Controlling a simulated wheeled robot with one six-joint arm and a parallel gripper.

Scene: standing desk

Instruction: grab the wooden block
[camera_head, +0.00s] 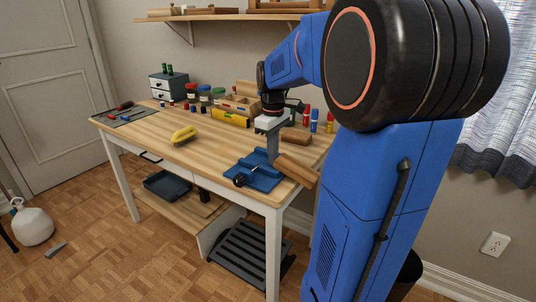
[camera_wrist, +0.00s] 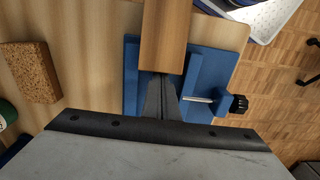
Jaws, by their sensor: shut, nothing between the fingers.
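A wooden block (camera_head: 296,170) lies at the right of the blue vise (camera_head: 245,170), near the desk's front right corner. In the wrist view the block (camera_wrist: 163,35) extends to the top edge, and its near end is at the fingertips. The blue vise also shows in the wrist view (camera_wrist: 208,78), around and beneath the block's end. My gripper (camera_head: 273,158) points down beside the block. In the wrist view my gripper (camera_wrist: 161,82) has its fingers together with nothing held. I cannot tell whether the fingertips touch the block.
A brown cork-like block (camera_wrist: 30,72) lies to the left in the wrist view. On the desk (camera_head: 150,140) are a yellow brush (camera_head: 184,135), a yellow level (camera_head: 230,118), a wooden box (camera_head: 241,104) and bottles (camera_head: 314,120). The desk's front middle is clear.

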